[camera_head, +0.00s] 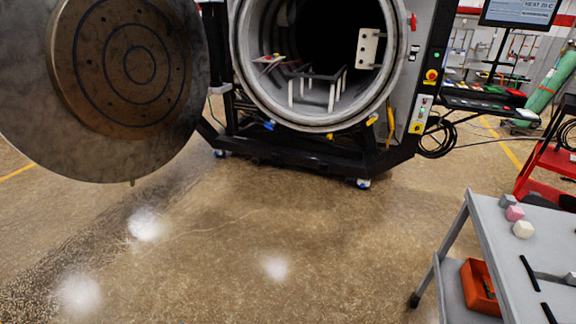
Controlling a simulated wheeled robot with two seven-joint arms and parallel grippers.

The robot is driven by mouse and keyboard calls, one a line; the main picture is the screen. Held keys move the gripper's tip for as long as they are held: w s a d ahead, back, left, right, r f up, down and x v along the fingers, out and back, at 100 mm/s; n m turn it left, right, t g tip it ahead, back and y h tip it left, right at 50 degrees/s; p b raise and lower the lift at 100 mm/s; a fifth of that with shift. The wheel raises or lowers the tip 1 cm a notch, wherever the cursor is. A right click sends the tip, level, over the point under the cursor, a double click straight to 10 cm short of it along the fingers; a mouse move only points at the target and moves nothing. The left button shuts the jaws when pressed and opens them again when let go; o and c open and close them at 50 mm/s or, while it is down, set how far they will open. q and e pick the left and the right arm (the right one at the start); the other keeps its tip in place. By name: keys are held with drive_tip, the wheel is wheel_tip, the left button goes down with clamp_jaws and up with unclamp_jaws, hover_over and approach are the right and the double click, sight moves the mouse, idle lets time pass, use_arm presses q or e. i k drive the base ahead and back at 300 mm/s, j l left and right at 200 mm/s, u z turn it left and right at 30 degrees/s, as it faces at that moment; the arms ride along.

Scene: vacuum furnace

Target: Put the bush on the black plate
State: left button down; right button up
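Neither of my grippers is in view. I cannot make out a bush for certain. A grey block (508,200), a pink block (514,213) and a white block (523,229) sit in a row near the far left edge of the grey cart top (490,222) at the right. No black plate is clearly identifiable. A dark rack (318,75) on white posts stands inside the open furnace chamber (250,75).
The round furnace door (60,110) hangs open at the left. Black strips (530,272) lie on the cart, and an orange bin (480,287) is on its lower shelf. A red cart (545,165) stands behind. The floor (270,230) before the furnace is clear.

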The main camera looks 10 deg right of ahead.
sight(311, 74)
drive_tip(key=i+l+z, duration=0.45)
drive_tip(key=i, duration=0.7)
drive_tip(key=i+j+z, duration=0.2)
drive_tip(key=i+z, duration=0.2)
drive_tip(key=i, duration=0.75)
drive_tip(key=i+j+u, duration=0.15)
drive_tip(key=i, duration=0.55)
drive_tip(key=i+u, duration=0.2)
drive_tip(key=i, duration=0.45)
drive_tip(key=i+l+u, duration=0.15)
drive_tip(key=i, duration=0.55)
drive_tip(key=i+l+u, duration=0.15)
drive_tip(key=i, duration=0.55)
drive_tip(key=i+z, duration=0.15)
drive_tip(key=i, duration=0.35)
drive_tip(key=i+j+z, duration=0.15)
drive_tip(key=i, duration=0.35)
